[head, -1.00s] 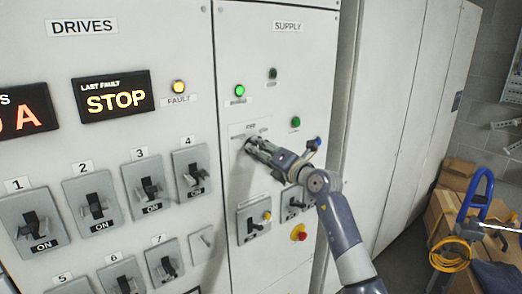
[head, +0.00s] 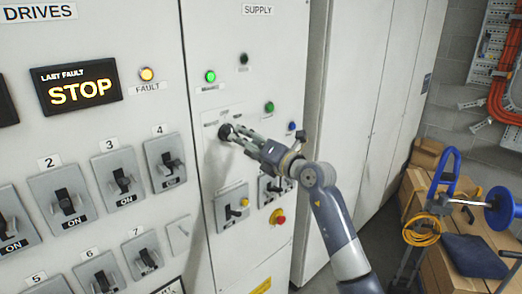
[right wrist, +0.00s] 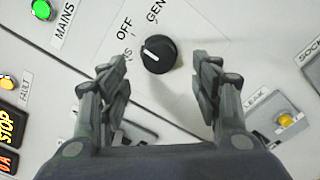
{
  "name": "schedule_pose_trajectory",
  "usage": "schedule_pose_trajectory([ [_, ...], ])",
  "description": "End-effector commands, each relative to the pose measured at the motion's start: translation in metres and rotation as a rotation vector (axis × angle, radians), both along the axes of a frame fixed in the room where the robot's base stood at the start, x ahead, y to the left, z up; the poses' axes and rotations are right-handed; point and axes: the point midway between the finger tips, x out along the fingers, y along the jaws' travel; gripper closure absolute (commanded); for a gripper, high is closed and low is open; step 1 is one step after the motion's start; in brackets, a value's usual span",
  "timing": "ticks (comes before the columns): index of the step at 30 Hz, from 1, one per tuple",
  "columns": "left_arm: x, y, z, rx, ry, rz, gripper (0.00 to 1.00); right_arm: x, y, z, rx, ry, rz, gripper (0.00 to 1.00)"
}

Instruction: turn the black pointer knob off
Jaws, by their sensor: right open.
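The black pointer knob (head: 225,131) is on the supply panel, left of my right gripper's fingertips. In the right wrist view the round knob (right wrist: 159,54) has a white pointer mark aimed up and left, roughly toward the OFF label (right wrist: 125,30). The GEN label (right wrist: 157,10) is above it, and a label at its left is partly hidden by a finger. My right gripper (right wrist: 160,72) is open, its fingers apart on either side of the knob with clear gaps. In the head view the gripper (head: 238,137) is close to the panel. My left gripper is not in view.
A green lamp (head: 210,76) is lit above the knob. Drive switches (head: 166,161) fill the left cabinet. Boxes and a blue hand truck (head: 445,172) stand at right.

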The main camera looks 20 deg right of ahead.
Motion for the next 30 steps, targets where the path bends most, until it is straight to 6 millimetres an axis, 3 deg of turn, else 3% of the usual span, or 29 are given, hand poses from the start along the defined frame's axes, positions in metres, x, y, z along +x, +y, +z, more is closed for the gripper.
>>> schedule_pose_trajectory([
  [6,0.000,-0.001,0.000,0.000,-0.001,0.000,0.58,-0.039,-0.013,-0.001,-0.003,0.002,0.000,0.41],
  [12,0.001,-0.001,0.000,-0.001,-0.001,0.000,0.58,-0.059,-0.021,-0.001,0.000,0.001,0.001,0.41],
  [30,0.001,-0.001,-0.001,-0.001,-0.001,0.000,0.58,-0.063,-0.021,-0.004,0.006,0.005,0.005,0.41],
])
